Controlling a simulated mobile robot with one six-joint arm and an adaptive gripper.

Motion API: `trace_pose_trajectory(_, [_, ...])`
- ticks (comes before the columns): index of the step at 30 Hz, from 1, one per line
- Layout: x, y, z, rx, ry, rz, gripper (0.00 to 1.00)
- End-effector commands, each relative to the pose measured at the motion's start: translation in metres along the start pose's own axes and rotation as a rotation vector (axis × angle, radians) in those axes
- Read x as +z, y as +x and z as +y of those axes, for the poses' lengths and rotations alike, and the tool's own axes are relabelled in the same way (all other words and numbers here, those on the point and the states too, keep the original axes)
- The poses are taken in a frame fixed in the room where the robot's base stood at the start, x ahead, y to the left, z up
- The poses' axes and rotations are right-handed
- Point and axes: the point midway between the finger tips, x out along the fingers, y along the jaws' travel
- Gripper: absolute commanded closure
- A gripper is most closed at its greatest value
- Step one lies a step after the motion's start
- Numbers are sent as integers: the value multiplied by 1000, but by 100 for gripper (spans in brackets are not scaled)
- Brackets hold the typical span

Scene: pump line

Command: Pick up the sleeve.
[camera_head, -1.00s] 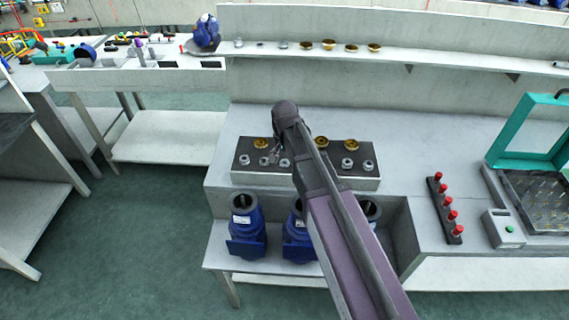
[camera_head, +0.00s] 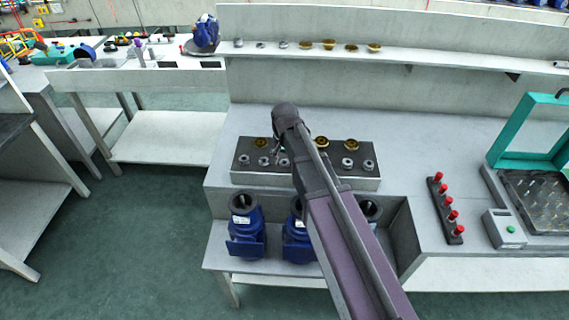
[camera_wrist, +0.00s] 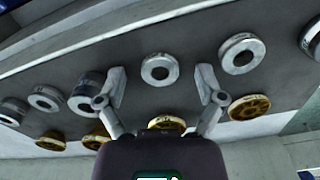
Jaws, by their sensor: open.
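Several short, hollow steel parts lie on a dark plate (camera_head: 315,170). One steel ring (camera_wrist: 146,70), taken as the sleeve, shows in the wrist view with its round hole facing the camera. In the head view it seems to be the ring (camera_head: 263,161) just left of my arm. My gripper (camera_wrist: 160,72) is open and empty, with one finger on each side of this ring in the picture. I cannot tell how high the fingertips are above it. The steel parts look much alike; one to the left (camera_wrist: 88,84) looks taller.
Another steel ring (camera_wrist: 230,54) lies close to the right finger. Brass wheels (camera_wrist: 249,107) lie in the row beside the steel parts. Blue pump housings (camera_head: 246,228) stand below the bench front. Red-knobbed pegs (camera_head: 444,203) stand to the right.

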Motion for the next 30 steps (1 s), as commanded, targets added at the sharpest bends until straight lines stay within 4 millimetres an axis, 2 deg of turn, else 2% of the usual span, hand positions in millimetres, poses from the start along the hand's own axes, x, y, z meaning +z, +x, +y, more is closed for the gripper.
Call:
trace_pose_trajectory(6, [0,0,0,0,0,0,12])
trace_pose_trajectory(8, [0,0,0,0,0,0,27])
trace_pose_trajectory(12, [0,0,0,0,0,0,69])
trace_pose_trajectory(15, [0,0,0,0,0,0,96])
trace_pose_trajectory(30, [0,-2,0,0,0,-1,96])
